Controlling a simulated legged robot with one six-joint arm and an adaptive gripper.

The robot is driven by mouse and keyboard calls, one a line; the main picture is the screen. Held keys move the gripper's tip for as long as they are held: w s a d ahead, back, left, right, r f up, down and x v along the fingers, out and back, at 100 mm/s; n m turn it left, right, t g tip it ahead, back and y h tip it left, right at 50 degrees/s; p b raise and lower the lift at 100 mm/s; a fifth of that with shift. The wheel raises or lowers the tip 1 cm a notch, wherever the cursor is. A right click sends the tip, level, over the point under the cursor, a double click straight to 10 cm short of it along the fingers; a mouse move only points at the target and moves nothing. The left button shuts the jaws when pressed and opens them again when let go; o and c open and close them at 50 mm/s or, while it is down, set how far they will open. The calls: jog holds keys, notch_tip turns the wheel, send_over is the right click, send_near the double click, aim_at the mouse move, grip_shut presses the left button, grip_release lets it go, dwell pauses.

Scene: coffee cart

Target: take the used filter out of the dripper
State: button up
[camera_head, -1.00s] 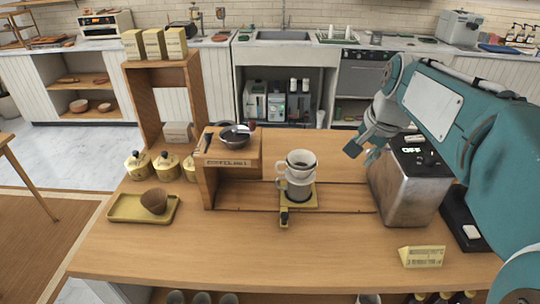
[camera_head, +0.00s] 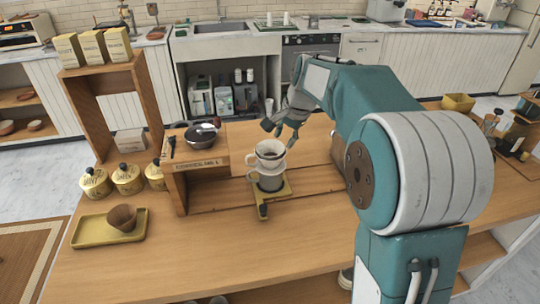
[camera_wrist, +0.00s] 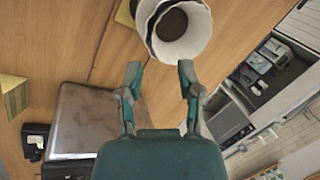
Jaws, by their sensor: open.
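The white dripper (camera_head: 270,162) stands upright on a carafe (camera_head: 271,181) over a yellow stand (camera_head: 285,190). The used filter (camera_head: 270,149) sits inside the dripper with dark grounds in it. The wrist view shows the pale filter (camera_wrist: 181,46) with brown grounds at the top of the picture. My gripper (camera_head: 280,133) is open and empty, just above and behind the dripper in the head view. In the wrist view both fingers of my gripper (camera_wrist: 160,70) are spread, with the dripper ahead of their tips, apparently not touching it.
A wooden stand (camera_head: 196,187) with a dark bowl (camera_head: 201,138) is left of the dripper. A yellow tray (camera_head: 84,232) holding a brown cone-shaped cup (camera_head: 122,217) lies front left, near several yellow jars (camera_head: 127,181). A metal box (camera_wrist: 85,118) shows in the wrist view.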

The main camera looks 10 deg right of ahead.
aim_at(279, 160)
jog(key=x, duration=0.4)
jog(key=shift+s+a+f, duration=0.25)
jog(key=shift+s+f, duration=0.05)
jog(key=shift+f, duration=0.1)
jog(key=shift+w+f, duration=0.1)
jog(key=shift+f, duration=0.2)
jog(key=shift+d, duration=0.1)
jog(key=shift+c, duration=0.3)
grip_shut()
